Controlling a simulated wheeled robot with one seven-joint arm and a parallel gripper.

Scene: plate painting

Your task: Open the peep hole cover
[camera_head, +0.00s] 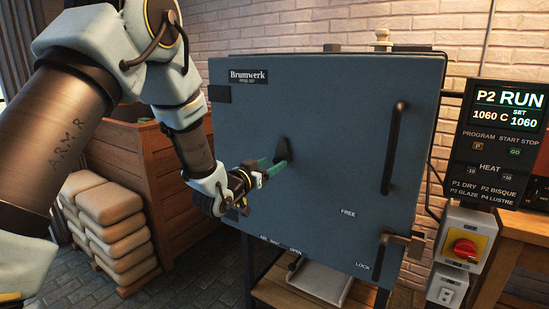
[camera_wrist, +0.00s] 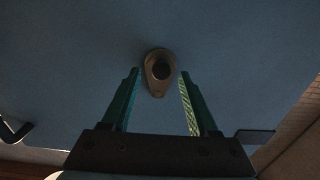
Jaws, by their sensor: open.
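The peep hole cover (camera_head: 282,147) is a small dark drop-shaped piece on the blue-grey kiln door (camera_head: 330,110), left of its middle. In the wrist view the cover (camera_wrist: 159,88) looks brownish, with a dark round part on it; I cannot tell whether this is a knob or a hole. My gripper (camera_head: 273,164) has green fingers and points at the door. Its fingers are open, one on each side of the cover in the wrist view, with gaps on both sides. The head view shows the fingertips close to the cover and partly hiding it; contact cannot be told.
A long dark handle (camera_head: 393,148) stands on the door's right side, with a lock lever (camera_head: 392,241) below. A control panel (camera_head: 499,143) reads P2 RUN, 1060 C. A red switch (camera_head: 465,249) sits beneath it. Stacked sacks (camera_head: 108,225) and a wooden crate (camera_head: 150,165) stand left.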

